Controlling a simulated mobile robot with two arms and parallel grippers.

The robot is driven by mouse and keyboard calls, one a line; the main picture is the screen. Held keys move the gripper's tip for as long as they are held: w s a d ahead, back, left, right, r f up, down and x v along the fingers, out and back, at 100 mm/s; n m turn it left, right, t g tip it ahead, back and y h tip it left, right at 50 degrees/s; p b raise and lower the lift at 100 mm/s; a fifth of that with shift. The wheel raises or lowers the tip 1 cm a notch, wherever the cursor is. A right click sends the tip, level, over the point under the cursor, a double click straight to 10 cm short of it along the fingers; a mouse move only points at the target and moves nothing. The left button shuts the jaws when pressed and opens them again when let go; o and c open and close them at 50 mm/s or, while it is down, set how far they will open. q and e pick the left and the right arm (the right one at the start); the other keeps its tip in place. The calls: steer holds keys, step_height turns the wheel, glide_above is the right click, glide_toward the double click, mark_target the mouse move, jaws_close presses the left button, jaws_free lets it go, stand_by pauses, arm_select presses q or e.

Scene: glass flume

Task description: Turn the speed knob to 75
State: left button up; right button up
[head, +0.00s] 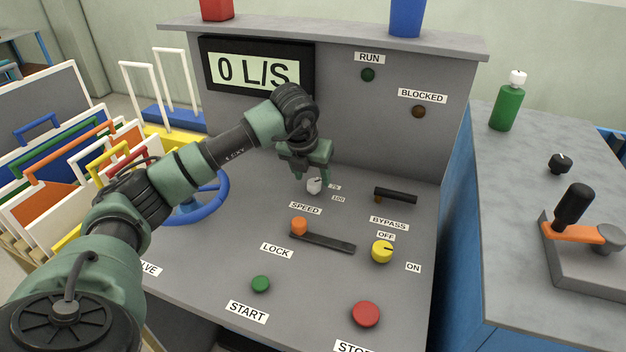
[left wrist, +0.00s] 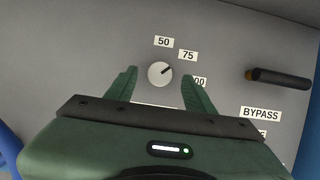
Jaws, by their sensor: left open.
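The white speed knob (head: 314,186) sits on the sloped grey panel above its SPEED label (head: 305,208). In the left wrist view the knob (left wrist: 160,74) has a dark pointer line aimed up and right, toward the 75 label (left wrist: 188,55). The 50 label (left wrist: 163,41) is above the knob and the 100 label (left wrist: 201,82) is to its right, partly hidden by a finger. My left gripper (head: 308,176) is over the knob, its open fingers (left wrist: 158,90) on either side with gaps to it. The display (head: 255,70) reads 0 L/S. My right gripper is not in view.
A black bypass handle (head: 396,195) lies right of the knob. An orange-ended lock lever (head: 323,242), a yellow knob (head: 382,251), a green start button (head: 260,284) and a red stop button (head: 366,314) are lower down. A blue wheel (head: 191,210) is behind my left arm.

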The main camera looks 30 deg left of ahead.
arm_select(q)
steer(key=v, duration=0.5)
steer(key=shift+r, duration=0.15)
